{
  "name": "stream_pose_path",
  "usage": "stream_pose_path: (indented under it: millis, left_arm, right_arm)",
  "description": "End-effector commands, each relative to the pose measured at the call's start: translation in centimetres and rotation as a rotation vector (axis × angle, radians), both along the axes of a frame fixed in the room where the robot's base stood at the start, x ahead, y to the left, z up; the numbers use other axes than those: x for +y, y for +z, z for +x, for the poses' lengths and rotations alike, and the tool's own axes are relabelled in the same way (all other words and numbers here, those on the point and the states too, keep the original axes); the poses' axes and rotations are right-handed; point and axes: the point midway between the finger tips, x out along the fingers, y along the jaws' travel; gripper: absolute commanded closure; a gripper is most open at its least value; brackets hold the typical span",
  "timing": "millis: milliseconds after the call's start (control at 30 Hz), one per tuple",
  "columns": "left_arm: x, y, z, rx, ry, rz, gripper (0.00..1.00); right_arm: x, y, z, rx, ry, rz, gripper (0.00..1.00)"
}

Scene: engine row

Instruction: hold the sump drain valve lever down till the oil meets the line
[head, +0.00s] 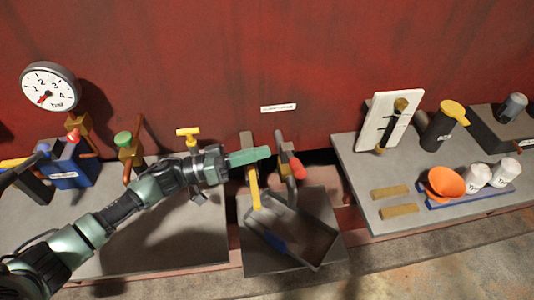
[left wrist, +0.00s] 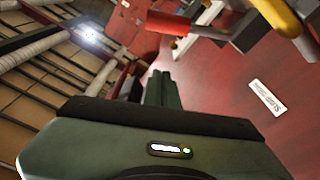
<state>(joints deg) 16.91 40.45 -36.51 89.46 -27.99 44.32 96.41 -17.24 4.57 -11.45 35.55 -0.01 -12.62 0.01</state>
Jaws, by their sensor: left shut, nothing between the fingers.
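My left gripper (head: 250,156) has its green fingers together and empty, in front of the red wall. A lever with a red handle (head: 298,167) on a grey upright is just right of the fingertips, apart from them as far as I can tell. A yellow bar (head: 253,188) slants down below the gripper to a grey open tray (head: 318,212). A blue piece (head: 272,241) lies at the tray's left. I cannot make out oil or a line. My right gripper is not in view.
A yellow T-handle (head: 187,132), a green-knobbed valve (head: 123,139) and a gauge (head: 50,86) stand left, near my arm. The right bench (head: 365,172) holds an orange funnel (head: 445,183), white cups (head: 478,176) and a dark yellow-topped can (head: 440,128).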

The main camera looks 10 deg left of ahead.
Motion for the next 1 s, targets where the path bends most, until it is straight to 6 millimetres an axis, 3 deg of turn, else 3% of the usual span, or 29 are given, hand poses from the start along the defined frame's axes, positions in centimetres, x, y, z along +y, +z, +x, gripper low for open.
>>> stream_pose_path:
  millis: [400,500,633,1000]
  left_arm:
    - [-8.2,1.6,3.2,0.000,-0.001,-0.004,1.00]
    - [-7.6,-0.6,2.1,0.007,0.002,0.000,1.00]
    - [-7.5,-1.8,1.5,0.004,0.002,0.001,1.00]
    - [-7.4,-2.5,1.1,0.000,0.001,0.000,1.00]
  right_arm:
    - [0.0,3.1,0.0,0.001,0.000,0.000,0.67]
    - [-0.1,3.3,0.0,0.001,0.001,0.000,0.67]
    - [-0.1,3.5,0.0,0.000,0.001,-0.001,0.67]
    - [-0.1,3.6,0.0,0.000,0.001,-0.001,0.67]
